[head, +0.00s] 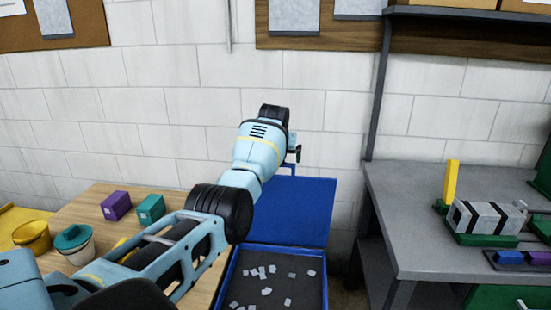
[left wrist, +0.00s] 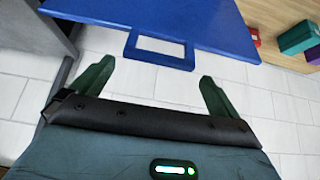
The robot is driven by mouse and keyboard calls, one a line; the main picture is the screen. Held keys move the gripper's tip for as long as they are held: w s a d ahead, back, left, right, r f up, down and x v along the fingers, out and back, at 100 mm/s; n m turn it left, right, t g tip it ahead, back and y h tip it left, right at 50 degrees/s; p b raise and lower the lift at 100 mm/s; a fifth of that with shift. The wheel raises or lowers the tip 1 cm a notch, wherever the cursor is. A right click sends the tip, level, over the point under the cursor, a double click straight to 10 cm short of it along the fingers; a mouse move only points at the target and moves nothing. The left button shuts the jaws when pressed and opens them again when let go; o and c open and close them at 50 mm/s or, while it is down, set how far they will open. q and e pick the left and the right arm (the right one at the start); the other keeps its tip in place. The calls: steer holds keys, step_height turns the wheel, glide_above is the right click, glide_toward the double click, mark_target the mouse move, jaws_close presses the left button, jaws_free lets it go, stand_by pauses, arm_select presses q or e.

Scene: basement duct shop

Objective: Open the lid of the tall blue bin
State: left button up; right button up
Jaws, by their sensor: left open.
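The tall blue bin (head: 237,271) stands left of the grey bench, and its dark inside with several pale scraps shows. Its blue lid (head: 290,212) is raised, leaning back toward the wall; the lid (left wrist: 190,14) also shows in the left wrist view. A blue loop handle (left wrist: 160,56) sticks out from the lid's edge. My left gripper (head: 296,157) is by the lid's top edge, partly hidden by its own wrist. In the left wrist view my left gripper (left wrist: 156,84) is open and empty, its fingertips apart from the handle. My right gripper is out of view.
A wooden table (head: 97,200) at left holds a purple box (head: 116,205), a teal box (head: 150,209) and small buckets. A grey bench (head: 410,190) with a clamped block stands right of the bin. A white block wall is close behind.

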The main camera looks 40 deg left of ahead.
arm_select(q)
steer(key=shift+v, duration=1.05)
steer(key=shift+f, duration=0.15)
